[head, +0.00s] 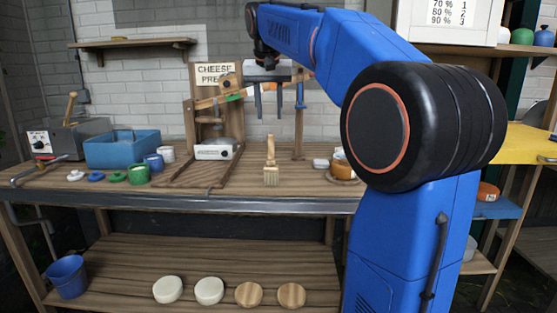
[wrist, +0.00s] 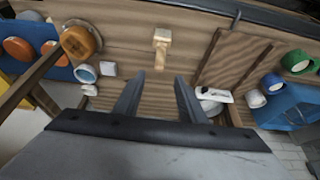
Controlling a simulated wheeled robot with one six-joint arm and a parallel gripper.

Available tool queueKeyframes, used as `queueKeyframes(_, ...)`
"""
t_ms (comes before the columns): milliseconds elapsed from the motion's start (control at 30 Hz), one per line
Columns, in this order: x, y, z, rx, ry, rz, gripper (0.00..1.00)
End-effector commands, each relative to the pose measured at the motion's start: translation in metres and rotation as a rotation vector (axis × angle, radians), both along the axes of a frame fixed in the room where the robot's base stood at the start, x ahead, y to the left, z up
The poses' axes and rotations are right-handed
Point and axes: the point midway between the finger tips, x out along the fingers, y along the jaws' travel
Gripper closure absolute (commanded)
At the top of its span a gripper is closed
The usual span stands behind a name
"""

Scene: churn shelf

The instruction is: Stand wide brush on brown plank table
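The wide brush (head: 271,160) is on the brown plank table (head: 90,177), near its front edge. Its bristles point down in the picture and its pale handle points up. It also shows in the wrist view (wrist: 161,40); I cannot tell for sure whether it stands or lies. My gripper (head: 268,108) hangs above the table, behind and above the brush in the picture. In the wrist view my gripper (wrist: 158,92) has its two fingers apart with nothing between them, and the brush is beyond the fingertips.
Left of the brush are a cheese press (head: 214,110), a white box (head: 214,150), cups and a blue bin (head: 121,150). A wooden post (head: 299,125) stands close by. Table around the brush is clear.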

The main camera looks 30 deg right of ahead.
Motion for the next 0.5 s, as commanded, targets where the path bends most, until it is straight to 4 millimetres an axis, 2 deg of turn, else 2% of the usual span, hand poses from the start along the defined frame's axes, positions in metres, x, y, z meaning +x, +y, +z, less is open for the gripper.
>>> queueKeyframes(167,-0.001,0.001,0.0,0.0,0.0,0.002,0.63)
queueKeyframes(267,-0.009,0.006,-0.004,0.0,0.0,0.016,0.63)
queueKeyframes(367,-0.026,0.016,-0.015,0.0,0.001,0.05,0.63)
queueKeyframes(500,-0.063,0.038,-0.043,-0.001,0.003,0.125,0.63)
